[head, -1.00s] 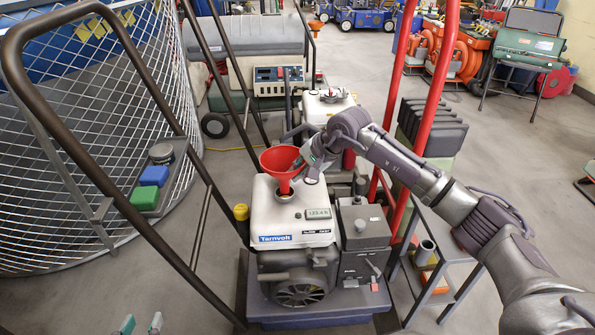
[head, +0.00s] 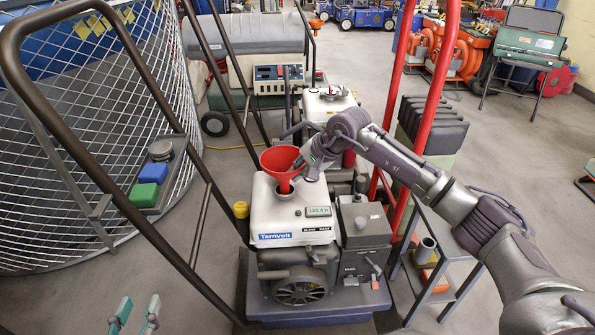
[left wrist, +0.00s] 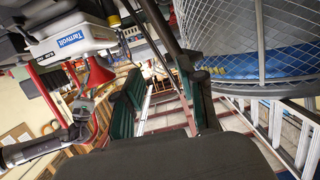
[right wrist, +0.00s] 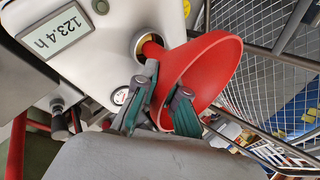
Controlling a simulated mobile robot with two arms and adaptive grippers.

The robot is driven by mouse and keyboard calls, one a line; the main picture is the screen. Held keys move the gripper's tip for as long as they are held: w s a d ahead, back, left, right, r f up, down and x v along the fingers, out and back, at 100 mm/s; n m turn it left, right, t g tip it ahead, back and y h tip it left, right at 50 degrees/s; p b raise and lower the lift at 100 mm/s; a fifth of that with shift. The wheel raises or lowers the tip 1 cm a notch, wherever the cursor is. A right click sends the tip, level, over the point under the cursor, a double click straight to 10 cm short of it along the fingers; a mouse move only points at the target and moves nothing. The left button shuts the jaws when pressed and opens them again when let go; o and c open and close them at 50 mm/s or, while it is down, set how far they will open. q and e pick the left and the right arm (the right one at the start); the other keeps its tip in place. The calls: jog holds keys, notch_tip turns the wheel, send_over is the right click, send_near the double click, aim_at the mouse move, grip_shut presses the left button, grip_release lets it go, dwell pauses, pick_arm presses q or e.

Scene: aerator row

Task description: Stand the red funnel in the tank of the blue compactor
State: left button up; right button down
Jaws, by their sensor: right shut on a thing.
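The red funnel (head: 279,160) is tilted over the filler opening (head: 284,194) of a white tank (head: 262,215) with a blue Tarnvolt label, on a machine with a blue-grey base (head: 320,305). My right gripper (head: 305,166) is shut on the funnel's side. In the right wrist view, the funnel (right wrist: 205,72) is beside the fingers of my right gripper (right wrist: 163,98), its spout at the opening (right wrist: 140,42). I cannot tell whether the spout is inside. My left gripper (head: 136,314) is open and empty at the bottom left, away from the machine.
A dark push-handle frame (head: 150,90) rises left of the tank. Red handle bars (head: 436,85) stand to the right. A second white-tank machine (head: 325,105) stands behind. A wire-mesh drum (head: 80,150) fills the left. Open floor (head: 510,150) lies at the right.

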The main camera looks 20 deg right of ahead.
jog(key=shift+f, duration=0.4)
jog(key=shift+f+b, duration=0.4)
jog(key=shift+b, duration=0.15)
pick_arm(q)
jog(key=r+t, duration=0.1)
jog(key=r+t+h, duration=0.1)
jog(key=r, duration=0.1)
jog(key=w+d+r+t, duration=0.1)
jog(key=r, duration=0.1)
jog(key=shift+r, duration=0.15)
pick_arm(e)
jog(key=shift+f, duration=0.1)
pick_arm(q)
jog(key=shift+r+t, duration=0.15)
jog(key=shift+t, duration=0.15)
pick_arm(e)
jog(key=shift+f, duration=0.1)
jog(key=shift+f+b, duration=0.7)
jog(key=shift+f, duration=0.05)
pick_arm(q)
notch_tip(320, 180, up, 8)
jog(key=s+t+h, duration=0.2)
jog(key=t, duration=0.3)
jog(key=shift+s+d+b, duration=0.25)
jog(key=shift+d+b, duration=0.05)
jog(key=shift+b, duration=0.15)
pick_arm(e)
jog(key=shift+f, duration=0.6)
pick_arm(q)
jog(key=shift+t, duration=0.3)
